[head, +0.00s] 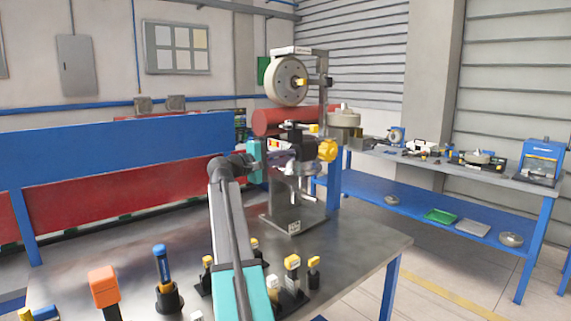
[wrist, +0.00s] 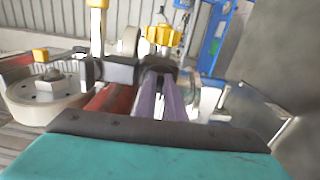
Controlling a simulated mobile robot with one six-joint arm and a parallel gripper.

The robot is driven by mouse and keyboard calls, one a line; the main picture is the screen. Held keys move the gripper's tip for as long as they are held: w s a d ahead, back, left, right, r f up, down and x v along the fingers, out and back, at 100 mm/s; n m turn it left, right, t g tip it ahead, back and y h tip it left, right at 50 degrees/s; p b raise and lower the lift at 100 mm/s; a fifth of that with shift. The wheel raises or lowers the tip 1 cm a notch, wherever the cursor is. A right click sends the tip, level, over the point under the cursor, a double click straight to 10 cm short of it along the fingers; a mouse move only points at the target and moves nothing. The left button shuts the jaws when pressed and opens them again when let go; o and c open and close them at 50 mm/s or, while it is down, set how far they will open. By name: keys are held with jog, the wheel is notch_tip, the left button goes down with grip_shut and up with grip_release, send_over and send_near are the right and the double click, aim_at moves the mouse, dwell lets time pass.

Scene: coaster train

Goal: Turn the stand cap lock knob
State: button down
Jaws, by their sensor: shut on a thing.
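A test stand (head: 290,218) with a metal base stands on the steel table, with a dark head partway up its post. A yellow lobed knob (head: 326,150) sits at the right of this head. The knob also shows in the wrist view (wrist: 163,36), straight ahead beyond my fingertips. My gripper (head: 285,152) reaches in from the left at the head. In the wrist view, its two purple-grey fingers (wrist: 160,78) close on a dark part of the head (wrist: 154,66). The fingers hide much of the held part, and I cannot tell whether it is the lock knob.
A large pale wheel (head: 290,80) is mounted above, and a pale round disc (wrist: 45,98) lies left in the wrist view. Yellow-topped tools and an orange-topped tool (head: 103,285) stand at the table's front. A blue bench (head: 440,210) is at right.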

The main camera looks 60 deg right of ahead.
jog(key=shift+r+m, duration=0.15)
jog(key=shift+m, duration=0.25)
jog(key=c, duration=1.8)
grip_release()
jog(key=shift+d, duration=0.1)
jog(key=shift+c, duration=0.2)
jog(key=b+v, duration=0.1)
jog(key=v, duration=1.3)
jog(key=shift+b, duration=0.35)
jog(key=shift+w, duration=0.1)
